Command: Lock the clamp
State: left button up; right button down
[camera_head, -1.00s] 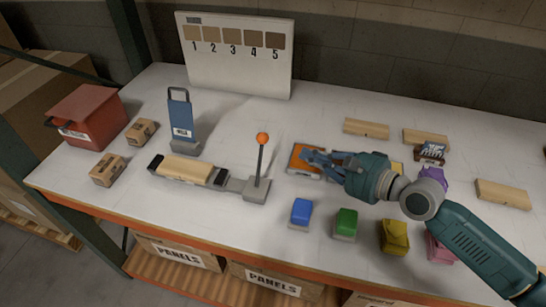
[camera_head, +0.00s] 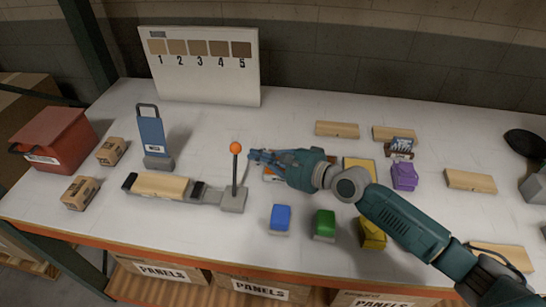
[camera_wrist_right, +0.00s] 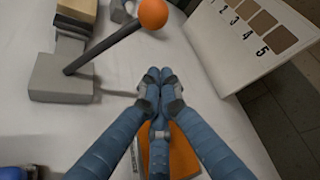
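The clamp (camera_head: 208,196) is a grey bar on the table with a wooden block (camera_head: 160,186) lying in its left part. Its dark lever stands nearly upright from the right end and carries an orange ball (camera_head: 235,147). In the wrist view, the lever (camera_wrist_right: 105,48) slants up to the ball (camera_wrist_right: 153,13). My right gripper (camera_head: 252,157) is just right of the lever, apart from it. In the wrist view, the right gripper's (camera_wrist_right: 160,76) fingertips are together with nothing between them. My left gripper is not in view.
A blue handled item (camera_head: 152,135) stands behind the clamp. Blue (camera_head: 280,219) and green (camera_head: 324,224) colorant blocks stand at the front. An orange item (camera_wrist_right: 172,152) lies under my right gripper. A numbered board (camera_head: 205,75) stands at the back.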

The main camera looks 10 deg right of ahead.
aim_at(235, 168)
jog(key=shift+w+a+r+p, duration=0.1)
jog(key=shift+w+a+p, duration=0.35)
jog(key=shift+a, duration=0.25)
jog(key=s+p, duration=0.1)
jog(key=s+a+r, duration=0.1)
jog(key=s+p, duration=0.1)
jog(key=shift+a+r+p, duration=0.2)
jog(key=shift+r+p, duration=0.05)
jog(key=shift+p, duration=0.1)
jog(key=shift+f, duration=0.1)
jog(key=shift+s+r, duration=0.2)
jog(key=shift+s, duration=0.05)
